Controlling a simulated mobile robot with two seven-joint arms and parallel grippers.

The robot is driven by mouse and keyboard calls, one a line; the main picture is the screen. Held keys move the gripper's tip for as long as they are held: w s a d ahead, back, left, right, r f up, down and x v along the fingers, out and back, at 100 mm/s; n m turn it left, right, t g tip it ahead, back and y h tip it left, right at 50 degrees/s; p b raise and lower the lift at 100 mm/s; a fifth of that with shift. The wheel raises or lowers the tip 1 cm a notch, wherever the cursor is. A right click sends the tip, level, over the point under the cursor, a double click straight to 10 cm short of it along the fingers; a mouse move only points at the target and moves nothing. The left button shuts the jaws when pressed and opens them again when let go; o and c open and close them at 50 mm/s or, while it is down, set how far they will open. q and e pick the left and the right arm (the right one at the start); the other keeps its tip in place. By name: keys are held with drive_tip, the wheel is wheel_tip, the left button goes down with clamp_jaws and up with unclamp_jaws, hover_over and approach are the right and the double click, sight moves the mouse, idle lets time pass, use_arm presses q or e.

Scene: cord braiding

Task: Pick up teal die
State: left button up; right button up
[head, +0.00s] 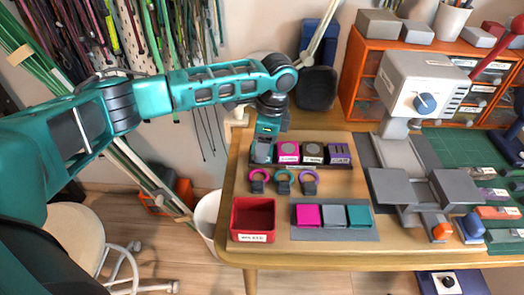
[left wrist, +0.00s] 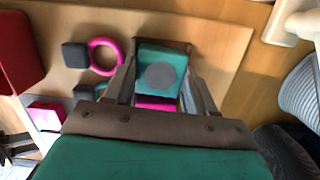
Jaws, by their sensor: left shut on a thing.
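The teal die (left wrist: 161,68) is a teal block with a grey round spot on its face, seen between the fingers in the left wrist view. My left gripper (head: 263,150) is shut on it at the left end of a dark rack (head: 316,167). In the head view the fingers mostly hide the die. A pink die (head: 288,152) and a purple die (head: 338,154) stand in the same rack, with another labelled block (head: 312,153) between them. I cannot tell whether the teal die is clear of the rack. My right gripper is not in view.
Pink, teal and purple rings with dark tabs lie in front of the rack. A red bin (head: 253,217) and a grey mat (head: 334,233) with magenta, grey and teal blocks are nearer the front edge. A grey machine (head: 421,87) stands to the right.

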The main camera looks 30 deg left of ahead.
use_arm(q)
drive_tip(key=c, duration=0.5)
drive_tip(key=shift+o, duration=0.2)
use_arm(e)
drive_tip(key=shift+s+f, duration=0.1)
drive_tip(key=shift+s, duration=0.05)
use_arm(q)
drive_tip(key=shift+r, duration=0.1)
drive_tip(key=shift+r, duration=0.3)
wheel_tip(320, 180, up, 19)
drive_tip(key=p, duration=0.4)
drive_tip(key=shift+r+p, duration=0.15)
drive_tip(key=shift+p, duration=0.15)
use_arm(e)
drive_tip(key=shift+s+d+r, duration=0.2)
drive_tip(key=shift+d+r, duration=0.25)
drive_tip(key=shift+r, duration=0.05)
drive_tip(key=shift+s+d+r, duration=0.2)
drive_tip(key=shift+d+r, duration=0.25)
